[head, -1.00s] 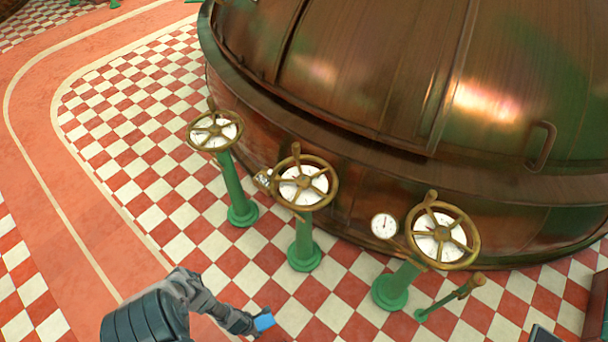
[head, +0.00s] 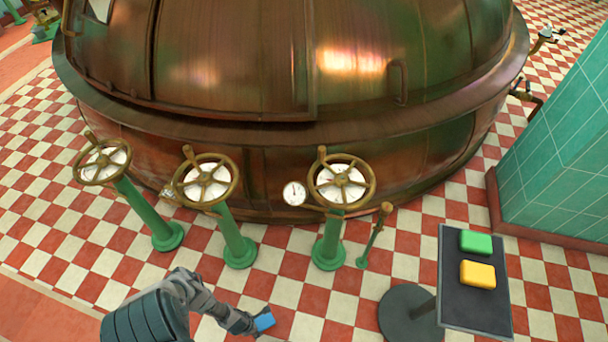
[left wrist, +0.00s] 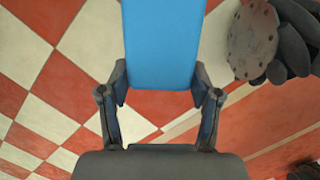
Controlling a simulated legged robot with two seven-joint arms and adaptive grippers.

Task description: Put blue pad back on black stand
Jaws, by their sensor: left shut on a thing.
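The blue pad (head: 264,321) is held at the end of my left arm, low in the head view, left of the stand. In the left wrist view the blue pad (left wrist: 166,45) sits between the two fingers of my left gripper (left wrist: 160,100), which is shut on it. The black stand (head: 466,308) is at the lower right of the head view, apart from the pad. A green pad (head: 476,242) and a yellow pad (head: 478,275) lie on its far part. Its near part is bare. My right gripper is out of view.
A large copper kettle (head: 250,80) fills the back. Green posts with brass handwheels (head: 206,181) stand before it. A teal tiled pillar (head: 560,150) is at the right. Checkered floor (head: 300,300) lies open between my left gripper and the stand.

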